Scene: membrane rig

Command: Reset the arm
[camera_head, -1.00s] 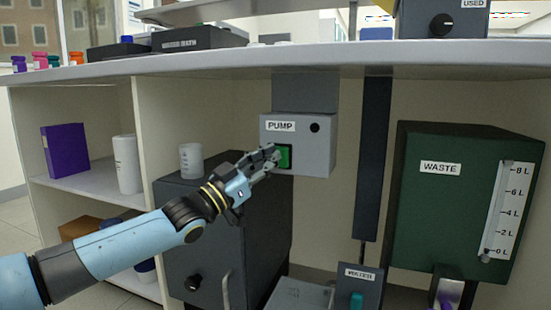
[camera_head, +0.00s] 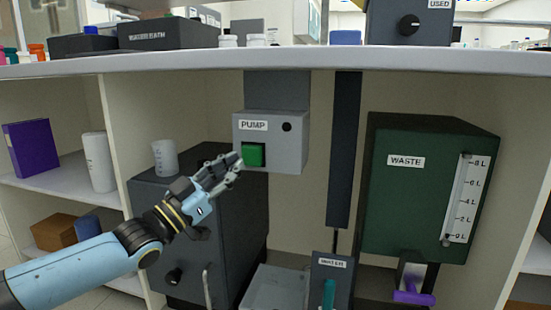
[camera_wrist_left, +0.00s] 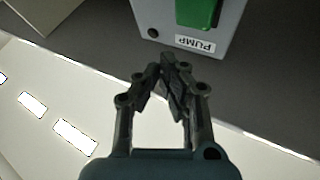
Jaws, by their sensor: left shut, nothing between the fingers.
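My left gripper (camera_head: 233,166) is shut and empty. In the head view it is just left of the green switch (camera_head: 254,154) on the grey pump box (camera_head: 290,150), which hangs under the bench. The fingertips look a little apart from the switch, though their exact distance is hard to tell. In the left wrist view the closed fingers (camera_wrist_left: 168,68) point toward the pump box (camera_wrist_left: 160,12), with the green switch (camera_wrist_left: 196,12) beyond them at the top. My right gripper is not in view.
The bench edge (camera_head: 300,59) runs above. A green waste tank (camera_head: 395,205) with a purple valve handle (camera_head: 413,297) is at the right. A grey tray (camera_head: 272,287) lies low in the middle.

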